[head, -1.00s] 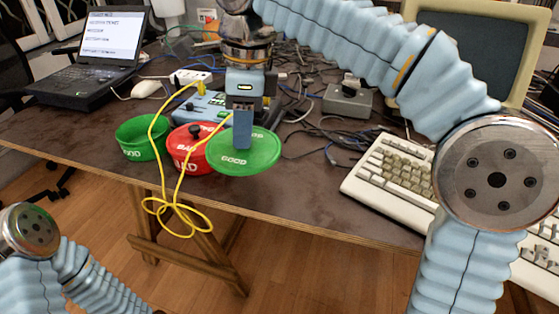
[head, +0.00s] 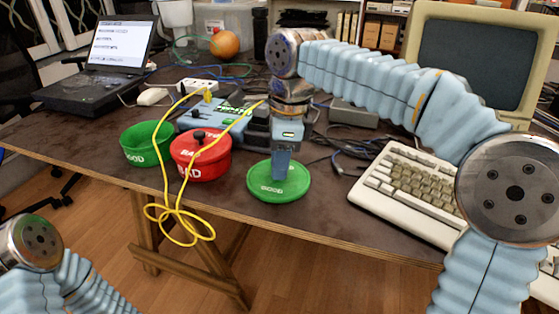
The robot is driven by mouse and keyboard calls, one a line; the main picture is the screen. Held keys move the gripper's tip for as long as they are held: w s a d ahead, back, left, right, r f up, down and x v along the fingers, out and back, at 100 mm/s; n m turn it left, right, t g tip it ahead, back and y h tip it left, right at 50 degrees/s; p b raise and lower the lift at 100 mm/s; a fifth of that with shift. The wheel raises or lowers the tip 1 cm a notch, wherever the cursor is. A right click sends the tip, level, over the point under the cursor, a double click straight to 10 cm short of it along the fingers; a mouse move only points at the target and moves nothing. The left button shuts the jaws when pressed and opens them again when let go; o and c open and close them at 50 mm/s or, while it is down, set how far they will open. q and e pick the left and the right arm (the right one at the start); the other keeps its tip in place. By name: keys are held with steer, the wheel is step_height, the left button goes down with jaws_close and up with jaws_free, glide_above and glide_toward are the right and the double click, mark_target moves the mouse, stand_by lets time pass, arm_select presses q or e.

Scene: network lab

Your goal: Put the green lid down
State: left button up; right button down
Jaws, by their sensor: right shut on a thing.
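The green lid (head: 262,189), a round disc marked "GOOD", is at the table's front part, right of the red pot. It looks flat and level, at or very close to the table top. My right gripper (head: 281,172) points down and is shut on the lid, its fingers hiding the lid's knob. The green pot (head: 139,152) stands open at the left, without a lid. My left gripper is out of the picture; only part of my left arm shows at the lower left.
A red pot (head: 203,163) with its red lid (head: 200,143) on stands beside the green pot. A yellow cable (head: 164,175) hangs over the front table edge. A keyboard (head: 415,195) lies at right, a blue device (head: 215,116) behind. Bare table (head: 325,200) lies right of the lid.

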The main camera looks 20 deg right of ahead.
mark_target(287, 177)
steer(key=shift+f, duration=0.15)
steer(key=c, duration=0.9)
jaws_free()
steer(key=r+p, duration=0.1)
steer(key=r, duration=0.3)
steer(key=d+r+p, duration=0.1)
steer(key=r, duration=0.3)
steer(key=r+p, duration=0.1)
steer(key=r, duration=0.3)
steer(key=shift+s+d+r, duration=0.1)
steer(key=shift+s+d, duration=0.05)
steer(key=shift+d, duration=0.05)
